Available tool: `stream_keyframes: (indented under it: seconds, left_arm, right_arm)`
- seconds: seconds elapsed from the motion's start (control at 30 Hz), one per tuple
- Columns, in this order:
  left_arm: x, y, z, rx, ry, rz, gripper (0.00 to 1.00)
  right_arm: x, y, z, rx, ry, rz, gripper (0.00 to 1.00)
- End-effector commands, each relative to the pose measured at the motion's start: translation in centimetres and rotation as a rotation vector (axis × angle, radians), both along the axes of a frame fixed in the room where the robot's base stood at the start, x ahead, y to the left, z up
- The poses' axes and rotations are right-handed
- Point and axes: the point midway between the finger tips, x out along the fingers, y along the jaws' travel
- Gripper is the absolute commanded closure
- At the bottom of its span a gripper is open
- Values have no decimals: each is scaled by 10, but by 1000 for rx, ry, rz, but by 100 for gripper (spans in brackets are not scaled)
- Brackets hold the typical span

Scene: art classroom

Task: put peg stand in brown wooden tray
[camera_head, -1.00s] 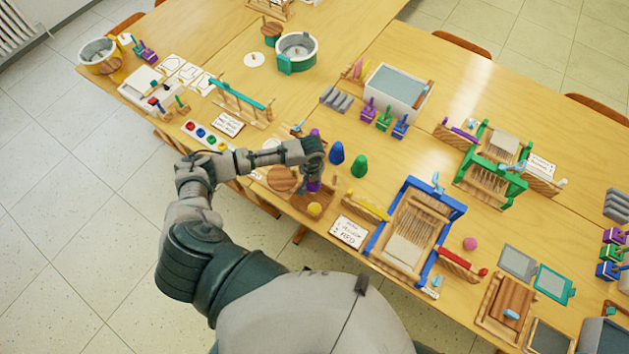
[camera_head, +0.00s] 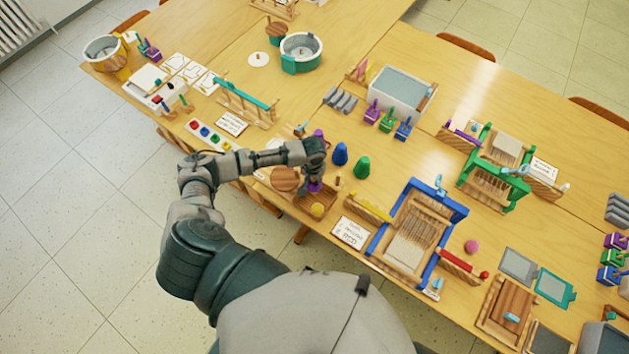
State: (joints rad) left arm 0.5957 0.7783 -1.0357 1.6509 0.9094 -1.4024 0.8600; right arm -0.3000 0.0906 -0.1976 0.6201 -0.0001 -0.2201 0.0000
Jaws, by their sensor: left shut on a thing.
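The brown wooden tray (camera_head: 328,210) lies near the table's front edge, with a yellow ball (camera_head: 317,209) in its front part. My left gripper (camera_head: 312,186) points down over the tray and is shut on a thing. The fingers and wrist hide most of that thing, so I cannot tell its shape. A purple piece (camera_head: 316,186) shows right by the fingertips; I cannot tell whether it is held or lies in the tray. I cannot clearly make out the peg stand. My right gripper is not in view.
A blue cone (camera_head: 340,154) and a green cone (camera_head: 362,167) stand close behind the tray, to the right of my gripper. A round wooden disc (camera_head: 285,179) lies to its left. A white card (camera_head: 350,232) and a blue-framed loom (camera_head: 417,228) are on the right.

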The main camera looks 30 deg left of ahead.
Motion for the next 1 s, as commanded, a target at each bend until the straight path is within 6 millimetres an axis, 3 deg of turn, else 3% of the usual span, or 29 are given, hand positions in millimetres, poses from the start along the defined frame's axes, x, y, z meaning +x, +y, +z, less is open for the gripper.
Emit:
stream_keyframes:
  seconds: [0.43, 1.0]
  left_arm:
    - [0, 0, -15, 2, 0, -1, 100]
    - [0, 3, -22, 1, 0, -1, 100]
  right_arm:
    - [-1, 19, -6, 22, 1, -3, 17]
    - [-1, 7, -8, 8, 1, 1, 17]
